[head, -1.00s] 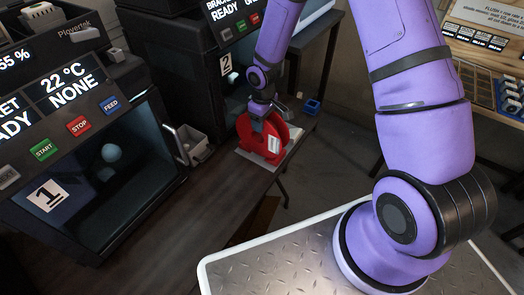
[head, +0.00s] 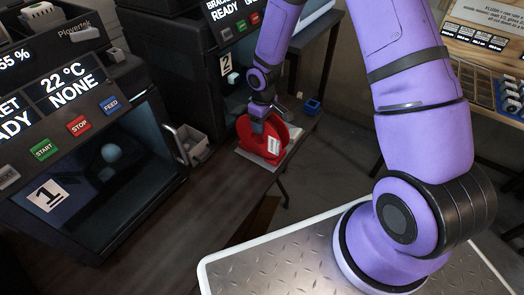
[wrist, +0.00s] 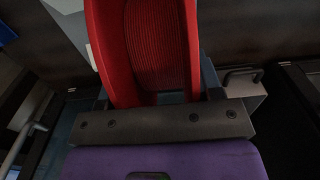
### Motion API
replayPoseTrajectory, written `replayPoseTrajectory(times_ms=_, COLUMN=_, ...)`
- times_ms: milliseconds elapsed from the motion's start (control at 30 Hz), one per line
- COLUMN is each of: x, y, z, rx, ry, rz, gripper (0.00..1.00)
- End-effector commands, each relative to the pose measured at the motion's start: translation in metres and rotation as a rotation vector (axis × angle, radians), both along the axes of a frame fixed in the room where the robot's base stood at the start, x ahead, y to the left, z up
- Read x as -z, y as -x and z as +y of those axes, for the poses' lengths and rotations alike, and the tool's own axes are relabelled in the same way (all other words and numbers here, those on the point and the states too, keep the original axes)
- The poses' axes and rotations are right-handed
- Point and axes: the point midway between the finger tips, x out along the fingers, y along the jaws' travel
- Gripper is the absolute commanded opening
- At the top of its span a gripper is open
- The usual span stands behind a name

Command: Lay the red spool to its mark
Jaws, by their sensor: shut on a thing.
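The red spool (head: 273,138) stands on edge at the front edge of the dark bench in the head view, with a white label on its side. My gripper (head: 258,113) reaches down from above and is shut on it. In the wrist view, the spool (wrist: 155,50) fills the top middle, its wound red filament between two flanges, just beyond the dark gripper body (wrist: 165,123). A pale flat patch (head: 249,158), perhaps the mark, shows below the spool in the head view. The spool hides most of it, and I cannot tell whether they touch.
Printer 1 (head: 75,170) stands left and printer 2 (head: 226,62) behind, both on the dark bench (head: 190,205). A small grey bin (head: 191,146) is left of the spool. A small blue holder (head: 312,106) lies to its right. The front bench stretch is clear.

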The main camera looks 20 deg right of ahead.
Motion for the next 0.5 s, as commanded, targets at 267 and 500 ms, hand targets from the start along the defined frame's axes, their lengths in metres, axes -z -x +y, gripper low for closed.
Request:
replayPoseTrajectory(times_ms=267, x=0.0, y=-0.0002, z=0.0001, rx=0.0, ry=0.0, rz=0.0, gripper=0.89)
replayPoseTrajectory(times_ms=500, x=-0.0041, y=-0.0004, z=0.0, rx=0.0, ry=0.0, rz=-0.001, gripper=0.89)
